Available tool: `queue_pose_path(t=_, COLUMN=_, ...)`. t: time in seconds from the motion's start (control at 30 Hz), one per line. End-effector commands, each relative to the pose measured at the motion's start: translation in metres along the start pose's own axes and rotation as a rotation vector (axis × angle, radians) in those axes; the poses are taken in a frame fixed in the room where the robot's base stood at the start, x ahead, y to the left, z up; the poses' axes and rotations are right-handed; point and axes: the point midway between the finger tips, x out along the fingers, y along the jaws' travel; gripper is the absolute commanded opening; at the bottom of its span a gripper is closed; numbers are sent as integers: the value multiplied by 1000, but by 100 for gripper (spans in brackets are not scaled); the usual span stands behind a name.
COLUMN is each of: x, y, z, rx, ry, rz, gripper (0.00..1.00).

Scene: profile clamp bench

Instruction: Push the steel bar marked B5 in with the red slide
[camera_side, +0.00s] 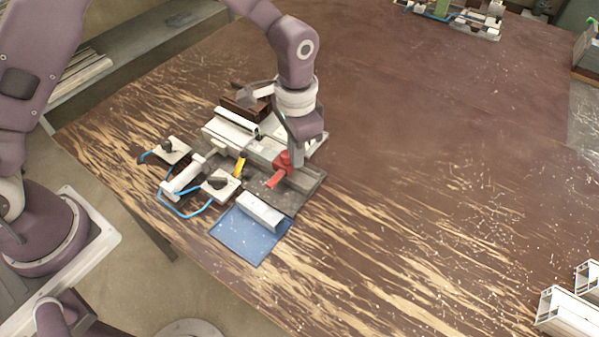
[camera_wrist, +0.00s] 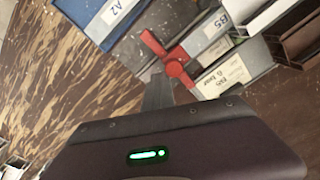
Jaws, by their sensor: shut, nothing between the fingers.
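The red slide (camera_wrist: 172,58), with a red handle, sits on the fixture; it also shows in the side view (camera_side: 282,161). The steel bar marked B5 (camera_wrist: 208,42) lies just beyond it in the wrist view, its white label at its upper right. In the side view the bar seems to lie in the channel left of the slide, partly unclear. My gripper (camera_wrist: 157,90) is shut and empty, pointing down close beside the red slide; it shows in the side view (camera_side: 297,161) too. I cannot tell whether the fingertips touch the slide.
A bar marked A2 (camera_wrist: 116,12) lies on a blue mat (camera_side: 241,242) in front of the fixture. Black-knobbed clamps with a blue hose (camera_side: 184,213) stand left. White profiles (camera_side: 566,312) lie at the lower right. The table right of the fixture is clear.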

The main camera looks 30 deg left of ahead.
Motion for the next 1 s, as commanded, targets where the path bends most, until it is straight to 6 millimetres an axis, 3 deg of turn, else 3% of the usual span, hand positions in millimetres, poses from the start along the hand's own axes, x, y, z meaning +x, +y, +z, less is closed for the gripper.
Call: queue_pose_path(t=1.0, x=0, y=-41, z=22, rx=-1, ry=2, rz=-1, gripper=0)
